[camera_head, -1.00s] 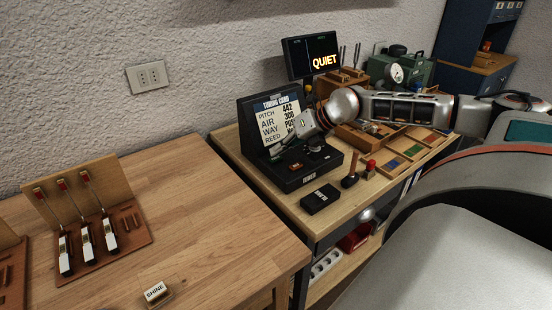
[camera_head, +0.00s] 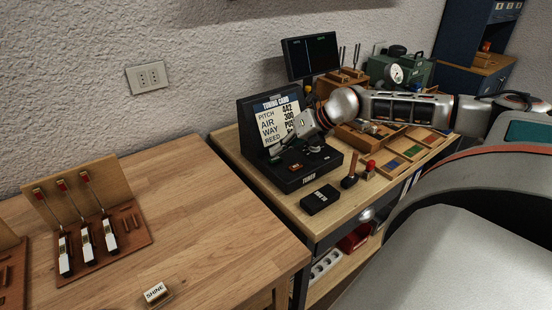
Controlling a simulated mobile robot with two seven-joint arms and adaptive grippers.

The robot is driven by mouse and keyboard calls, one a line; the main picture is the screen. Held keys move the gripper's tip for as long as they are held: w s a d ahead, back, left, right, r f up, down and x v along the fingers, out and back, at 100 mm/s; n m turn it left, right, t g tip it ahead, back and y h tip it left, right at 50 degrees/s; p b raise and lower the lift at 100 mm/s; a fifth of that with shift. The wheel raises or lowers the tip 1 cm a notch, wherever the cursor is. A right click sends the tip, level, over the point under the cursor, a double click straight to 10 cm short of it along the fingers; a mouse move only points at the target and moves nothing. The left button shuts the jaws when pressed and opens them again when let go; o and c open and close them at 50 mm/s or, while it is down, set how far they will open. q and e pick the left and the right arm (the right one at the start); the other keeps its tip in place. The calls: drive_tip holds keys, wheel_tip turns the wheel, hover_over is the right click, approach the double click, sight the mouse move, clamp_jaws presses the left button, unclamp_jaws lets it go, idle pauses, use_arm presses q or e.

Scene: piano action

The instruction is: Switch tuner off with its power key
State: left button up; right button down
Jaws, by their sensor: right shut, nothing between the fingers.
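The tuner (camera_head: 308,180) is a black console on the wooden bench at centre. A tuning card (camera_head: 278,122) listing pitch, air, way and reed stands upright at its back. A small orange-red key (camera_head: 295,167) sits on the tuner's deck at the left; I cannot read its marking. My right gripper (camera_head: 275,154) reaches in from the right, low over the tuner's deck behind that key. It is shut and empty; whether the tips touch the deck is unclear. The monitor (camera_head: 311,54) behind shows a dark screen with only faint small marks. My left gripper is not in view.
A small black box (camera_head: 320,199) and a red-topped tool (camera_head: 370,168) stand right of the tuner's front. A compartment tray (camera_head: 412,150) lies under my right arm. The left table (camera_head: 180,215) has a rack of reeds and a "SHINE" block (camera_head: 156,291), with free room between.

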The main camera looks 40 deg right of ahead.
sight(278, 159)
drive_tip(key=shift+r+p, duration=1.5)
drive_tip(key=shift+r, duration=1.5)
